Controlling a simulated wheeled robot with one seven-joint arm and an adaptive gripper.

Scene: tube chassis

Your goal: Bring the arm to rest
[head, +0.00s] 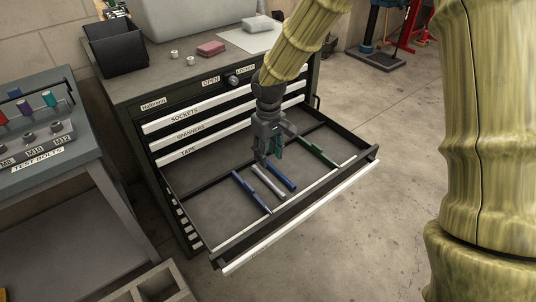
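The finger gap is too small to judge. In the drawer lie a blue-handled tool (250,190), a silver tool (268,187), another blue tool (281,176) just below the fingertips in the picture, and a green tool (318,152) to the right. I cannot tell whether the fingers touch any tool.
The cabinet top (170,82) holds a black bin (115,47), a red block (211,48) and small metal pieces. The drawer front (300,220) juts into the room. A bolt-test bench (45,165) stands left; a crate (155,285) is below.

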